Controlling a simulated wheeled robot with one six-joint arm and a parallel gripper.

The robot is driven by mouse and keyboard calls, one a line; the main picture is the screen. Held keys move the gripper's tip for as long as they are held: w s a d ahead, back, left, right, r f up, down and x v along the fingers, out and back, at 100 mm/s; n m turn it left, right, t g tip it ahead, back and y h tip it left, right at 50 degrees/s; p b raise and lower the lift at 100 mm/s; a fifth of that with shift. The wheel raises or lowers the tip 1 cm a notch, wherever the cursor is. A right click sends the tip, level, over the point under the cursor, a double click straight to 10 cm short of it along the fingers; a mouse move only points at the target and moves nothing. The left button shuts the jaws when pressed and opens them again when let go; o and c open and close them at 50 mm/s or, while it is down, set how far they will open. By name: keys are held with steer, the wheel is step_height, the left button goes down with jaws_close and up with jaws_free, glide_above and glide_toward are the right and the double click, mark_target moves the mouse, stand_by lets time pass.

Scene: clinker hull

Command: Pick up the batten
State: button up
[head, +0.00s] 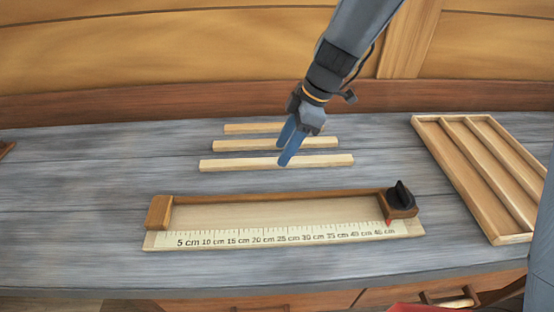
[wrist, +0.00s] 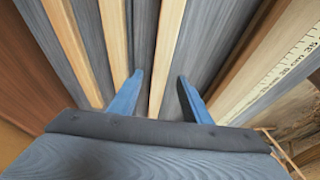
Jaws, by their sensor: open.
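Three pale wooden battens lie roughly parallel on the grey bench in the head view: a front batten (head: 230,165), a middle batten (head: 212,145) and a back batten (head: 245,129). My gripper (head: 282,154), with blue fingers, points down over the front batten and hides part of it. In the wrist view my gripper (wrist: 160,76) is open, and the front batten (wrist: 167,45) runs between its fingers. The middle batten (wrist: 114,40) and back batten (wrist: 72,45) lie left of the fingers. I cannot tell whether the fingers touch the front batten.
A measuring jig (head: 285,240) with a centimetre scale and a black-knobbed stop (head: 400,198) lies in front of the battens. A slotted wooden tray (head: 428,130) stands at the right. The bench (head: 80,200) is clear at the left. A wooden wall rises behind.

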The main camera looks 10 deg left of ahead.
steer(key=shift+p+x, duration=0.4)
steer(key=shift+x, duration=1.2)
jaws_close()
steer(key=shift+r, duration=0.1)
